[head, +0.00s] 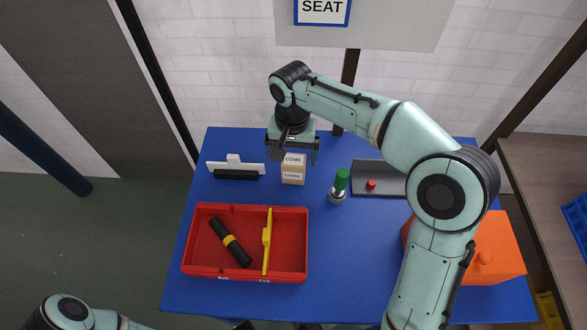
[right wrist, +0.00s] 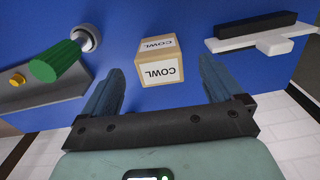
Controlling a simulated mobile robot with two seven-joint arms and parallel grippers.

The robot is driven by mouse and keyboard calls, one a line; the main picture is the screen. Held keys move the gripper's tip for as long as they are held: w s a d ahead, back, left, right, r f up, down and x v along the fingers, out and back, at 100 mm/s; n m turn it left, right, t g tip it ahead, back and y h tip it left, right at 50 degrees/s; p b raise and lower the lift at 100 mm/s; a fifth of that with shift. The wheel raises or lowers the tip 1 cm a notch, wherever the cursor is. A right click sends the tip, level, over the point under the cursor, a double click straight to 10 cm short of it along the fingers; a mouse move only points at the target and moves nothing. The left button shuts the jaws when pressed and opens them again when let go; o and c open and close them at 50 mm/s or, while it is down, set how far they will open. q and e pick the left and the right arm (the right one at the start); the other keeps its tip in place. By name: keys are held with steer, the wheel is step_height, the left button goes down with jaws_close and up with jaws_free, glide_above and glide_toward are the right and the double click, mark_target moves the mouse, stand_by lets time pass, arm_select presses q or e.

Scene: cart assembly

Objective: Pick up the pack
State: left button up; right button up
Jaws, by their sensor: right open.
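A small tan box labelled COWL (head: 293,170) stands on the blue table, just below my right gripper (head: 293,152). My right gripper is open and points down, with nothing between its fingers. In the right wrist view the COWL box (right wrist: 161,62) shows beyond and between the two fingertips (right wrist: 160,72), with its label upside down. I see no clear contact between the fingers and the box. Only a link of my left arm shows at the bottom left of the head view; its gripper is out of sight.
A white-and-black part (head: 236,169) lies left of the box.

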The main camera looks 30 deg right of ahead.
mark_target(294, 160)
steer(key=f, duration=0.3)
steer(key=w+d+f, duration=0.1)
steer(key=shift+f+b, duration=0.25)
steer(key=shift+b, duration=0.15)
steer(key=shift+f, duration=0.35)
steer(key=c, duration=1.1)
